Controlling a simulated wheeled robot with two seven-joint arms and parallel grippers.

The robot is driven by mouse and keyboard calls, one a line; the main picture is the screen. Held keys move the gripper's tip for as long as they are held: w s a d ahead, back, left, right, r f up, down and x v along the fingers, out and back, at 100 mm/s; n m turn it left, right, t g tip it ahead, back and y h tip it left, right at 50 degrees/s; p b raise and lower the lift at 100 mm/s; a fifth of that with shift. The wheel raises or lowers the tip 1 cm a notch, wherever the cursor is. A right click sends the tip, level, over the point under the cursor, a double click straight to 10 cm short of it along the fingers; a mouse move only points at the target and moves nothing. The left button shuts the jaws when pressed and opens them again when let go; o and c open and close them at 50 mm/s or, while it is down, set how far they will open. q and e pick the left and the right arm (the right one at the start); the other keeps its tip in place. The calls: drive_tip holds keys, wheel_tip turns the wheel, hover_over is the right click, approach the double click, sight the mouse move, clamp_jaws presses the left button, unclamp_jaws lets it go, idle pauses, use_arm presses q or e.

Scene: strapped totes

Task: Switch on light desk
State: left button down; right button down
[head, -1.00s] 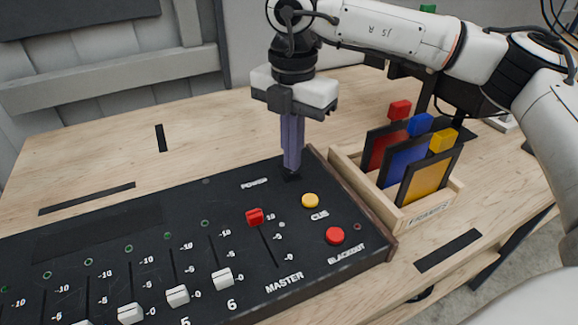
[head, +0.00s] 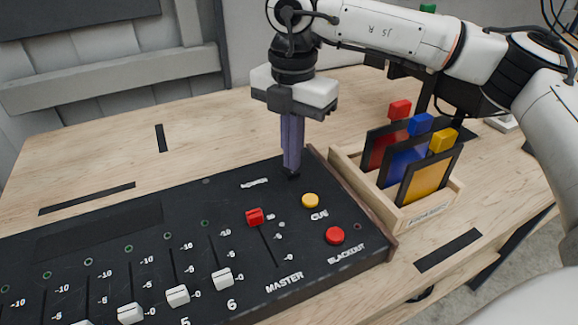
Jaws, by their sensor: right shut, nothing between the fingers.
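The black light desk (head: 215,235) lies on the wooden table with its labelled panel facing up. My right gripper (head: 291,172) points straight down, shut and empty, with its fingertips at the desk's top right corner, beside the power label (head: 254,183). The fingertips hide whatever is under them, and I cannot tell whether they press on it. The red master fader (head: 255,217) is near the top of its slot. A yellow button (head: 310,201) and a red blackout button (head: 335,236) are to the right. My left gripper is not in view.
A wooden frames box (head: 430,209) holding red, blue and yellow framed gels stands just right of the desk. White faders (head: 178,295) line the desk's front. Bare table (head: 225,125) lies behind the desk.

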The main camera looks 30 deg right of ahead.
drive_tip(key=shift+f+b, duration=0.65)
drive_tip(key=shift+f, duration=0.2)
idle(0.4)
drive_tip(key=shift+r+p, duration=2.35)
drive_tip(key=shift+r, duration=1.2)
